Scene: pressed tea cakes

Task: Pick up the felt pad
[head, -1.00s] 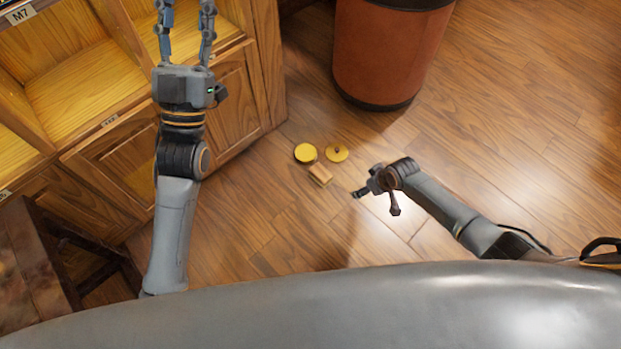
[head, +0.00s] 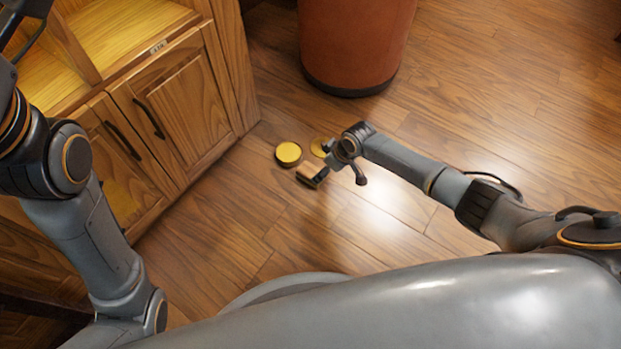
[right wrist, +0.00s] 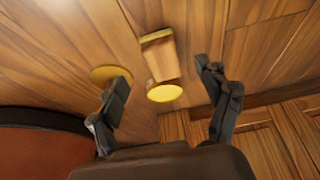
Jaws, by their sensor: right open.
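What looks like the felt pad is a small tan block with a yellow edge (head: 308,176), lying on the wood floor. In the right wrist view the block (right wrist: 160,57) lies ahead, between the finger lines. My right gripper (head: 340,178) is open and empty close beside it, at its right in the head view. Its spread fingers also show in the right wrist view (right wrist: 161,74). My left gripper is at the left edge of the head view, mostly cut off, so its jaws cannot be judged.
A round yellow-topped piece (head: 288,153) stands just beyond the block. A flat yellow disc (head: 319,146) lies near it, partly hidden by my right gripper. A wooden cabinet (head: 180,100) is at left and a reddish-brown bin (head: 352,45) behind. The floor at right is clear.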

